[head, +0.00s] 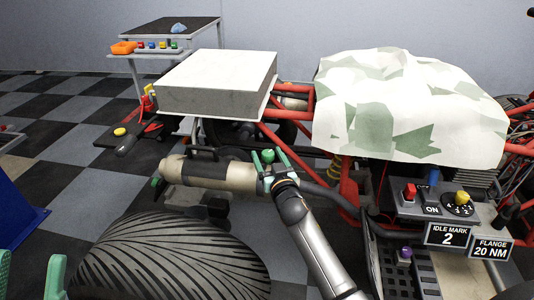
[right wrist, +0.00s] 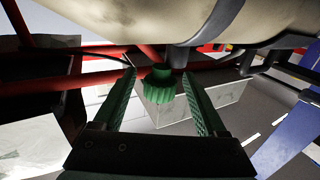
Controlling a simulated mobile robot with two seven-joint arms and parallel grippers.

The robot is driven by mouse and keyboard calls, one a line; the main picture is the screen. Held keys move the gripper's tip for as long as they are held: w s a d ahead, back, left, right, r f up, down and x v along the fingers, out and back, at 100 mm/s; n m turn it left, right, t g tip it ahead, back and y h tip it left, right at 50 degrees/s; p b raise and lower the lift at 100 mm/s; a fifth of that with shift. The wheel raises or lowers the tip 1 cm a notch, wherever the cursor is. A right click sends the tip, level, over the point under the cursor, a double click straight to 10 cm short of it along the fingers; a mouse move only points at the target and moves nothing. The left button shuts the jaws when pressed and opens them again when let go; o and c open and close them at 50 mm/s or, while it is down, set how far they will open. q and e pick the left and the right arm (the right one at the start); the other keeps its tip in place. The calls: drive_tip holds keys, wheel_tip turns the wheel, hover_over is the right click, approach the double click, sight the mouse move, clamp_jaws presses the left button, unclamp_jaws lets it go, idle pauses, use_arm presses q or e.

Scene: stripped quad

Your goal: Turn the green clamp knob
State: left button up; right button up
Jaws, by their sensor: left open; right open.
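The green clamp knob (head: 267,156) is at the right end of a tan cylinder (head: 225,174) in the head view. In the right wrist view the ribbed green knob (right wrist: 158,88) hangs below a pale rounded body. My right gripper (head: 268,176) is at the knob in the head view. In the right wrist view its two green fingers (right wrist: 159,75) are open, one on each side of the knob, with gaps showing. My left gripper (head: 30,262) is open and empty at the lower left corner of the head view, far from the knob.
A striped black tyre (head: 165,262) fills the lower left. Red frame tubes (head: 291,152) run behind the knob. A white-topped box (head: 217,85) and a camouflage cover (head: 405,105) lie on the frame. A control panel (head: 430,206) is at right. Checkered floor is open at left.

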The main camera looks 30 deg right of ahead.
clamp_jaws()
idle(0.7)
